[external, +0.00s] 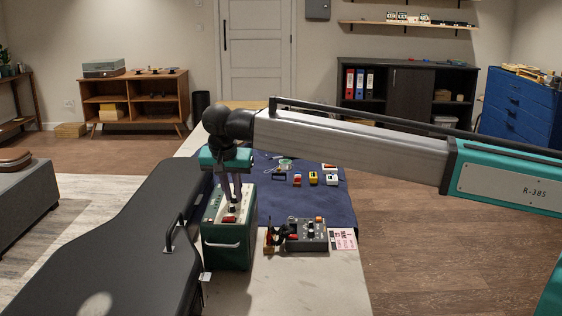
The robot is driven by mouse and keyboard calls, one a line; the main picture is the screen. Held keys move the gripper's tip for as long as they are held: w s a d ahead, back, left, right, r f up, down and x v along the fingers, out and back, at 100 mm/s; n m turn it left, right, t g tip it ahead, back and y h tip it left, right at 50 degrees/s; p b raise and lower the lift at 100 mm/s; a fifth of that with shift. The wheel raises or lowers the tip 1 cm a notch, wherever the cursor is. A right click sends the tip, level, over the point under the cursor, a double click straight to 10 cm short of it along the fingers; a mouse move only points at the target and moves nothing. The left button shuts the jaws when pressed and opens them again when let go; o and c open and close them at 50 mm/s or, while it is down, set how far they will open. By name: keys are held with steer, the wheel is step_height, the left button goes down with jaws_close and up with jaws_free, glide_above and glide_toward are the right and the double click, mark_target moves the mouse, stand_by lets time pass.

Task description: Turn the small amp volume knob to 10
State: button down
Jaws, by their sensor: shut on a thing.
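The small amp is a green box with a pale top panel and a handle on its front (226,256). It stands on the near left part of the bench. Dark knobs and a red part show on its top panel. My gripper (232,203) points straight down over this panel from the end of my arm. Its fingers are shut on a dark volume knob (232,209), which is mostly hidden between the fingertips. The knob's marks and its setting are too small to read.
A black guitar case (130,240) lies close on the amp's left. A grey box with knobs (307,236) and a pink printed card (344,239) lie to its right. Small coloured pedals (313,178) sit on the blue mat (330,200) behind. The bench's near right is clear.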

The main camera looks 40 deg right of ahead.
steer(key=c, duration=1.7)
jaws_free()
steer(key=shift+r, duration=0.1)
steer(key=p+v, duration=0.6)
steer(key=v, duration=0.7)
steer(key=shift+s+a+r, duration=0.1)
steer(key=shift+r, duration=0.2)
